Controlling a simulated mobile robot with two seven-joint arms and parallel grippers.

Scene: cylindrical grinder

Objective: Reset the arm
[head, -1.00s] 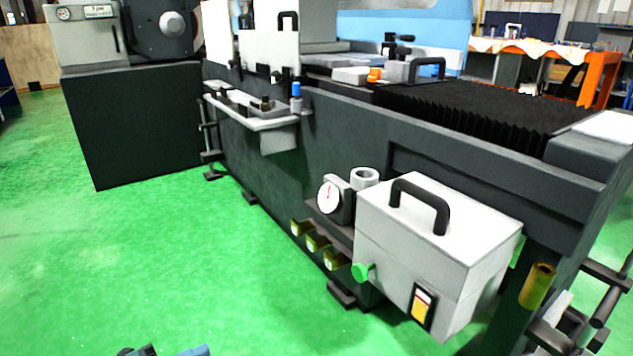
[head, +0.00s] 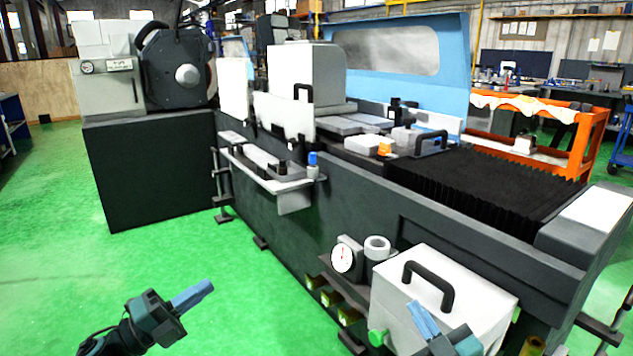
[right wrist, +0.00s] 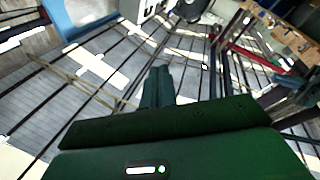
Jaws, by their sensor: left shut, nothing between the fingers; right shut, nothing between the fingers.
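My left gripper (head: 191,295) is at the lower left of the head view, above the green floor. Its blue fingers are together and empty. My right gripper (head: 423,320) is at the lower right of the head view, in front of the white box with a black handle. Its blue fingers are closed with nothing between them. In the right wrist view the right gripper's fingers (right wrist: 158,88) also show together, with the ceiling beams behind them.
The grinder's dark base (head: 345,205) runs across the middle. A white box (head: 480,285) with a black handle, a dial gauge (head: 342,257) and small yellow bins stand low at its front. An orange cart (head: 582,140) is at the back right. Green floor (head: 60,240) is clear at left.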

